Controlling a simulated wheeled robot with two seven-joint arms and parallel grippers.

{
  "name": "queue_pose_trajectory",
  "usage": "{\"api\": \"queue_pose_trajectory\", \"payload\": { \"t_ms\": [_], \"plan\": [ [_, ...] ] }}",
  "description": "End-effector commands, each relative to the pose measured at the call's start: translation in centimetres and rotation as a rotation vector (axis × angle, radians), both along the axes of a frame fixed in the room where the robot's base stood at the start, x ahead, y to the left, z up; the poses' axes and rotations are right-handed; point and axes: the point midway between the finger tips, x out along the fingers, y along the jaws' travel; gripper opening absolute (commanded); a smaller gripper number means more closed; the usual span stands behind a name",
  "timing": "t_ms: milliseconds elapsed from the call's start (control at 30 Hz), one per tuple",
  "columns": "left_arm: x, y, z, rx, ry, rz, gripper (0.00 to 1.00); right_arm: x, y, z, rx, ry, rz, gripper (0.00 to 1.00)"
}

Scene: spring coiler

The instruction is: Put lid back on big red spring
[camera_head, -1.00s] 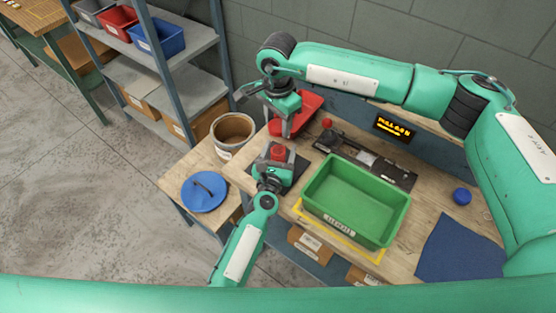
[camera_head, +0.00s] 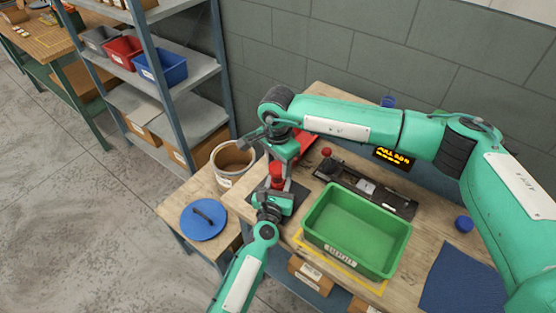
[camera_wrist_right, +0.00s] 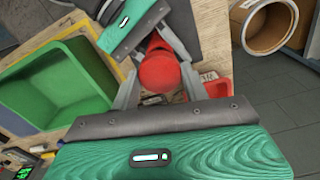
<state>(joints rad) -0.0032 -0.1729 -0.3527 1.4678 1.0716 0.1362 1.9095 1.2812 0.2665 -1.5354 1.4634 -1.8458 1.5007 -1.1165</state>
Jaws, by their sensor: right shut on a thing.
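A red round-topped piece (camera_wrist_right: 158,70) is between the fingers of my right gripper (camera_wrist_right: 157,88) in the right wrist view. A red cylindrical part shows just beyond it, and I cannot tell where lid and spring meet. In the head view my right gripper (camera_head: 279,168) is directly above my left gripper (camera_head: 270,205), over a dark mat (camera_head: 292,198) at the bench's left end. The red piece (camera_head: 277,171) shows between the grippers. My left gripper's fingers are partly hidden. A blue lid (camera_head: 204,220) with a dark handle lies flat on the low side table.
An open pale bucket (camera_head: 232,162) stands beside the blue lid. A green bin (camera_head: 325,222) sits right of the grippers. A red tray (camera_head: 305,143) and a dark fixture (camera_head: 365,187) lie behind. A small blue cap (camera_head: 464,224) is at the right.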

Motion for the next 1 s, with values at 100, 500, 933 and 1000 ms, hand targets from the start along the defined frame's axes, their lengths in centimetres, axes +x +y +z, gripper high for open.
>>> {"api": "queue_pose_trajectory", "payload": {
  "t_ms": [100,500,933,1000],
  "plan": [
    [0.0,0.0,0.0,0.000,0.001,0.000,0.00,0.0,0.0,0.0,0.000,0.000,0.000,0.23],
    [0.0,0.0,0.0,0.000,0.001,0.000,0.00,0.0,0.0,-0.8,-0.001,0.001,-0.001,0.23],
    [0.0,0.0,-0.1,0.000,0.001,0.001,0.00,0.0,0.0,-1.7,0.000,0.000,-0.001,0.23],
    [0.0,0.0,-0.1,0.000,0.001,0.001,0.00,0.0,0.0,-1.7,0.000,0.000,-0.001,0.23]
  ]
}}
